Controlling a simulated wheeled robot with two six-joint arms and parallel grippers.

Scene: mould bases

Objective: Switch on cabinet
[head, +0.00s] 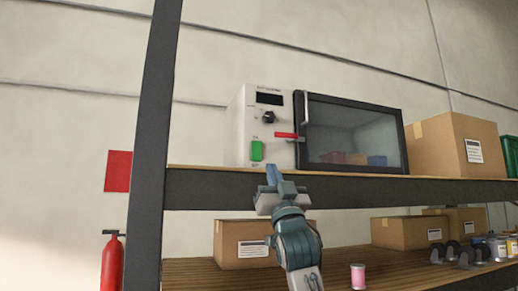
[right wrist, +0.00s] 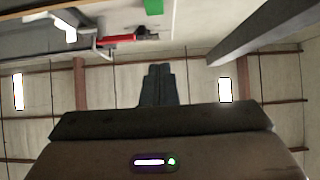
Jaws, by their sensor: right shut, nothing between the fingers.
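The cabinet (head: 241,130) stands on the upper shelf, with a pale control panel and a dark-framed glass door (head: 352,134). Its panel has a dark display (head: 269,98), a black knob (head: 268,117), a green switch (head: 256,150) low down and a red lever (head: 287,136) by the door. My right gripper (head: 273,172) is shut and empty, its tips pointing up near the shelf edge, just below and right of the green switch. The right wrist view shows the shut fingers (right wrist: 159,84), with the green switch (right wrist: 153,6) at the top edge and the red lever (right wrist: 118,39). My left gripper is out of view.
A grey shelf post (head: 152,150) stands left of the cabinet. A cardboard box (head: 450,143) and a green crate (head: 511,152) are to its right. The lower shelf holds boxes (head: 240,245), a pink spool (head: 358,275) and small cans. A fire extinguisher (head: 112,265) is at left.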

